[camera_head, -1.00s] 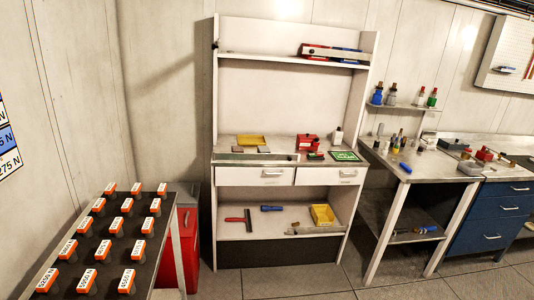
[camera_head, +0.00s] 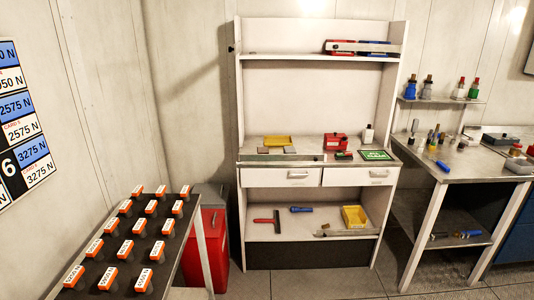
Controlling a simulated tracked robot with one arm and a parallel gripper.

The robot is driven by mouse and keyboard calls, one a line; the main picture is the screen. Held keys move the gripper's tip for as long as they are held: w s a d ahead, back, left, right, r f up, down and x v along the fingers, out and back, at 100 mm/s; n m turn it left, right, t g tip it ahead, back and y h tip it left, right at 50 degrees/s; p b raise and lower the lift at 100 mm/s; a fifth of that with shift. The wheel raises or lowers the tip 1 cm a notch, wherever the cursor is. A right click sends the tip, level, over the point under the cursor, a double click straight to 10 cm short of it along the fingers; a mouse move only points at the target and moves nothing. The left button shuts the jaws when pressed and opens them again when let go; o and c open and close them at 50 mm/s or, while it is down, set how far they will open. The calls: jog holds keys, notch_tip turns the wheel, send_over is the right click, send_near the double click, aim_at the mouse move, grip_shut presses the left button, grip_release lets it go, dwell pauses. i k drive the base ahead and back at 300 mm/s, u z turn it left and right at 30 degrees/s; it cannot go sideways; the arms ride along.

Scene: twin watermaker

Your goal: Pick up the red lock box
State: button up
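A small red box (camera_head: 335,141) sits on the worktop of the white workbench, right of centre. A second red item (camera_head: 340,46) lies on the bench's upper shelf, partly behind a pale bar, beside a blue one (camera_head: 374,49). I cannot tell for certain which red one is the lock box. My gripper is not in view, and nothing shows between the camera and the bench.
A dark table (camera_head: 130,240) with rows of orange-and-white labelled blocks stands front left. A red bin (camera_head: 213,250) stands between it and the workbench (camera_head: 280,177). A side table (camera_head: 450,168) is at right. Open floor (camera_head: 310,285) lies before the bench.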

aim_at(329, 145)
jog(key=i, duration=1.65)
